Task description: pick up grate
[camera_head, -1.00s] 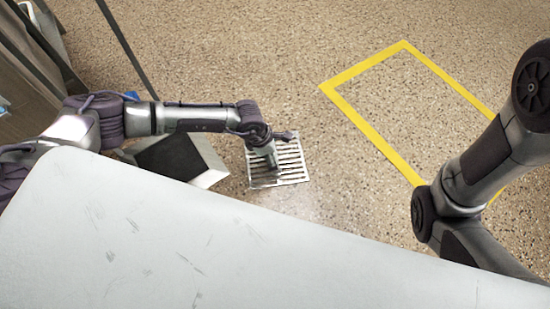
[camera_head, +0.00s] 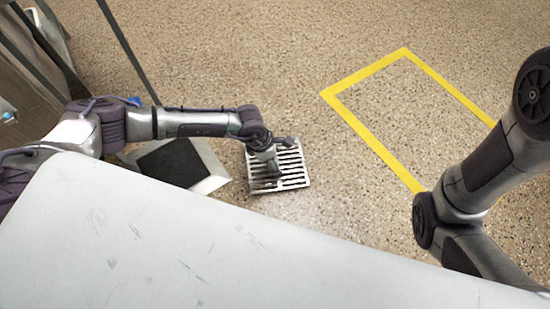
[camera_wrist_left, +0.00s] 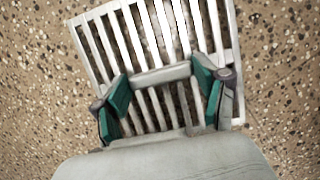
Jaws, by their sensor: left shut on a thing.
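The grate (camera_head: 293,173) is a light metal square with parallel slots, in the middle of the head view. It shows a visible side edge and seems slightly off the floor; the height is hard to tell. My left gripper (camera_head: 271,169) comes down on it from above and is shut on it. In the left wrist view, the two green-padded fingers of the left gripper (camera_wrist_left: 164,82) sit at both ends of a crossbar of the grate (camera_wrist_left: 230,40). Only my right arm's links show at the right; its gripper is out of view.
A yellow taped rectangle (camera_head: 374,137) lies on the speckled floor (camera_head: 250,60) to the right, empty inside. A pale box-like object with a dark top (camera_head: 210,184) stands close left of the grate. Dark poles (camera_head: 128,48) rise at the upper left.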

